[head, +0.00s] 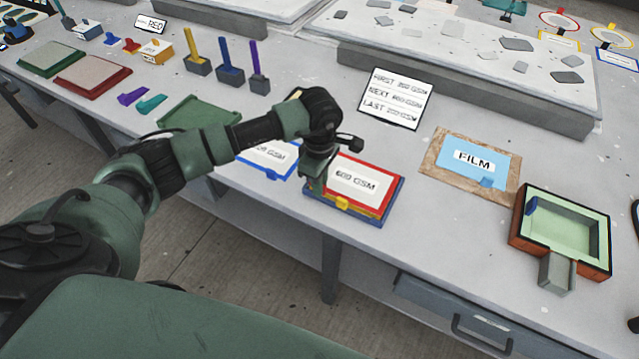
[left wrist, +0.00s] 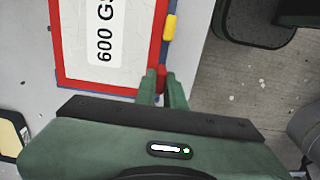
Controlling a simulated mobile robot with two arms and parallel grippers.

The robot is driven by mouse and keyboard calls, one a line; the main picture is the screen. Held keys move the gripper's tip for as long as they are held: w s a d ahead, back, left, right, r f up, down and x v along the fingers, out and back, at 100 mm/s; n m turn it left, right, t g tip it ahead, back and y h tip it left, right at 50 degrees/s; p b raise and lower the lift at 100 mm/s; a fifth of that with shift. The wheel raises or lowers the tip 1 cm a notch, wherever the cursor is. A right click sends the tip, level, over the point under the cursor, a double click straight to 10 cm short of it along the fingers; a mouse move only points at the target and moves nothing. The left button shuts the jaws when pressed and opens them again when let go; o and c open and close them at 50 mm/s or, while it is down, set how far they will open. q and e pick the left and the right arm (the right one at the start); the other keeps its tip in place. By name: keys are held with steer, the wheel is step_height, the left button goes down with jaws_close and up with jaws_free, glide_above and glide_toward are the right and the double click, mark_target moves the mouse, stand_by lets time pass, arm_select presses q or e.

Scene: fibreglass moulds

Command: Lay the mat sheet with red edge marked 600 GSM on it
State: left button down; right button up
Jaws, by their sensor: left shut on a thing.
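The mat sheet with a red edge (head: 379,172), labelled 600 GSM, lies flat on a blue-edged piece (head: 388,210) near the table's front edge. The sheet also shows in the left wrist view (left wrist: 128,91). A yellow tab (head: 343,203) sticks out at its front side. My left gripper (head: 314,188) is at the sheet's left front corner, pointing down. In the left wrist view its fingers (left wrist: 162,82) are shut on a small red part at that corner, which they partly hide. My right gripper is not in view.
Another blue-edged sheet (head: 262,162) is partly hidden behind my left arm. A sign (head: 396,97) lists GSM values. A FILM sheet (head: 474,165) on a brown board and an orange-and-green mould (head: 572,225) stand right. Clear table lies between.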

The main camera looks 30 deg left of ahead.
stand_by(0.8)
arm_select(q)
steer(key=shift+f+b, duration=0.2)
steer(key=shift+b, duration=0.2)
steer(key=shift+f+b, duration=0.55)
steer(key=shift+b, duration=0.05)
stand_by(0.4)
steer(key=c, duration=1.4)
jaws_free()
